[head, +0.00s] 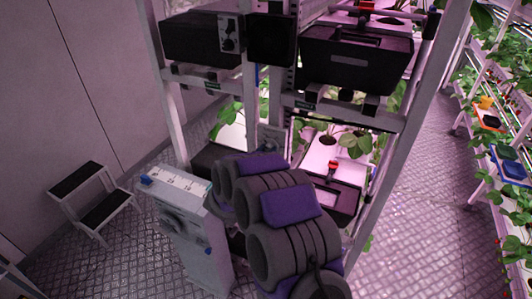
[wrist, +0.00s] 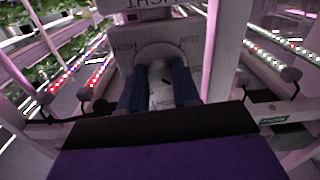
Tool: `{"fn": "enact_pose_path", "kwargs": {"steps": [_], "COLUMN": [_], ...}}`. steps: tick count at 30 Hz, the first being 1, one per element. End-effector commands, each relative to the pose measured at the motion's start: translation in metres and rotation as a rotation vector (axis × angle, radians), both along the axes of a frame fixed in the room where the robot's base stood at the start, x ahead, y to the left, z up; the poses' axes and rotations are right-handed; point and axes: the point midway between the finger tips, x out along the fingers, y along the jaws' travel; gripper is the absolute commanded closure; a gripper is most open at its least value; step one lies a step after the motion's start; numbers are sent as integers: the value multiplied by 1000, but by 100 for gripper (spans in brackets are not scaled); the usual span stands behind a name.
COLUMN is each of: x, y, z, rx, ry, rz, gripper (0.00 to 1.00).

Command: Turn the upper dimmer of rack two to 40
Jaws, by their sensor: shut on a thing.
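In the wrist view a pale dimmer panel (wrist: 198,48) faces me with a round dial (wrist: 178,52) and a knob (wrist: 160,85) in front of it. The panel's lettering appears upside down; the small dial marks are too blurred to read. My gripper (wrist: 158,92) has its two blue fingers on either side of the knob, shut on it. In the head view, my grey and purple arm covers the gripper and the knob. A small box with a round control (head: 230,34) sits high on the rack (head: 420,95); I cannot tell which dimmer it is.
A step stool (head: 92,195) stands at the left by the wall. A white cabinet (head: 190,235) stands close left of my arm. Black bins (head: 355,62) and plants fill the rack. Open floor (head: 430,225) lies to the right, before another plant rack.

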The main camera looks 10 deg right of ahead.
Motion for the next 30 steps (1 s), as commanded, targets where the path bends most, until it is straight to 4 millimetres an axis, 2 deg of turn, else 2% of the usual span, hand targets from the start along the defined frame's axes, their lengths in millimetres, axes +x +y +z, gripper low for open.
{"fn": "enact_pose_path", "kwargs": {"steps": [5, 12, 23, 24, 30], "x": [0, 0, 0, 0, 0], "y": [2, 2, 2, 2, 1], "z": [-6, -3, -1, -1, -1], "rx": [118, 282, 307, 307, 306], "ry": [-84, -203, -219, -219, -220], "rz": [3, 1, 1, 1, 1], "gripper": [99, 99, 99, 67, 48]}}
